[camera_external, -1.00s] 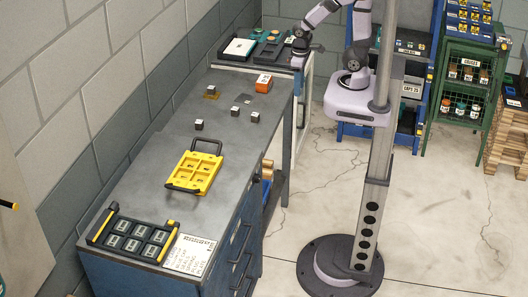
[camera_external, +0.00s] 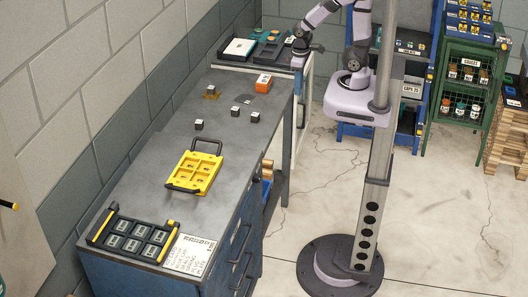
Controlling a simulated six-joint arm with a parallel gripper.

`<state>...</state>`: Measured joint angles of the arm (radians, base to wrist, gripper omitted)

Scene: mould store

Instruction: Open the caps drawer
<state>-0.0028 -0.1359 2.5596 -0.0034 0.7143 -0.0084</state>
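The workbench (camera_external: 160,150) has blue drawer fronts with dark bar handles (camera_external: 243,270) along its right side, seen at a steep angle. They look shut, and I cannot read which is the caps drawer. A bin labelled "CAPS" (camera_external: 410,90) sits on the blue rack behind my arm. My gripper (camera_external: 300,48) hangs at the far end of the bench, near its right corner and away from the near drawers. It is small and dark here, so I cannot tell its finger state, and nothing held is visible.
A black-and-yellow case (camera_external: 133,236) and a written sheet (camera_external: 189,254) are at the near end. A green cage rack (camera_external: 470,85) stands behind.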

